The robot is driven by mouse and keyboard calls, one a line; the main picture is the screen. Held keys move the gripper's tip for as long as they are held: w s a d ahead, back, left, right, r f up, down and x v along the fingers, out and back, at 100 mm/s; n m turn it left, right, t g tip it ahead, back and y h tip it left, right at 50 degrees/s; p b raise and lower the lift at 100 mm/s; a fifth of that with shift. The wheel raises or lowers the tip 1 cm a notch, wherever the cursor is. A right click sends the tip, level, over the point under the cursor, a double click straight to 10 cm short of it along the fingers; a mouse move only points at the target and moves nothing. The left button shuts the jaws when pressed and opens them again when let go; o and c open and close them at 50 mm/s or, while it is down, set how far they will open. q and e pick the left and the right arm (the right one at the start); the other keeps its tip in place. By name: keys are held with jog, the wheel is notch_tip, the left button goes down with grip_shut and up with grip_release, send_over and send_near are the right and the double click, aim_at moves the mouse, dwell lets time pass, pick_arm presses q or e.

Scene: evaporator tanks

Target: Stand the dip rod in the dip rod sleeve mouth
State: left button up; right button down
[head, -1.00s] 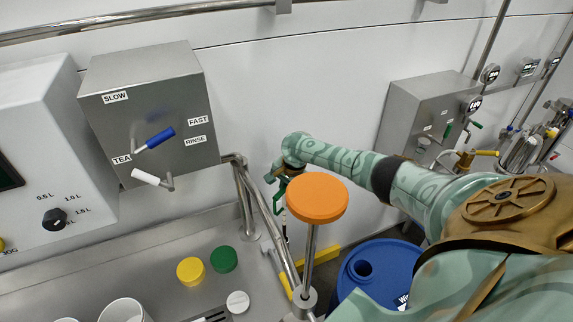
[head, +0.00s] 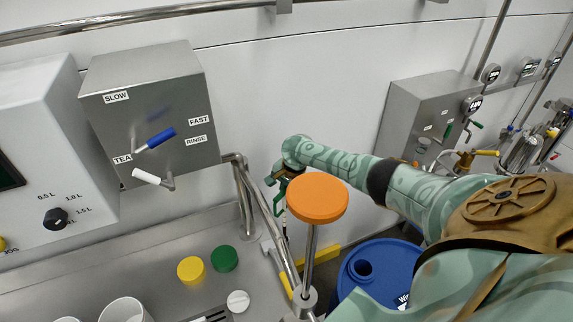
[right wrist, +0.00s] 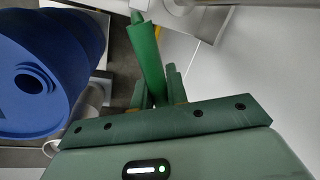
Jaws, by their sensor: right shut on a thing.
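My right gripper (head: 279,184) is beyond the orange round cap, near the wall and the metal rail in the head view. In the right wrist view its two fingers (right wrist: 157,98) are shut on a green bar, which I take to be the dip rod (right wrist: 147,58). The rod points away from the palm, tilted a little left in that view. In the head view a thin dark length hangs below the gripper, partly hidden by the rail and cap. I cannot make out the dip rod sleeve mouth for certain. My left gripper is not in view.
The orange cap (head: 317,198) tops a metal post close to my right gripper. A blue drum (head: 385,275) with a round opening stands below my forearm. A steel valve box (head: 150,110) is on the left wall. Yellow (head: 191,270) and green (head: 224,258) caps lie on the steel counter.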

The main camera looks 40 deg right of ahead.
jog(key=shift+s+b+x, duration=0.15)
jog(key=shift+b+x, duration=0.35)
jog(key=shift+x, duration=0.35)
jog(key=shift+s+b+x, duration=0.2)
jog(key=shift+b+x, duration=0.25)
jog(key=shift+x, duration=0.35)
jog(key=c, duration=1.3)
grip_release()
jog(key=shift+d+f, duration=0.1)
jog(key=p+v, duration=0.3)
jog(key=w+p+v, duration=0.1)
jog(key=p+v, duration=0.2)
jog(key=p, duration=0.1)
jog(key=shift+w, duration=0.15)
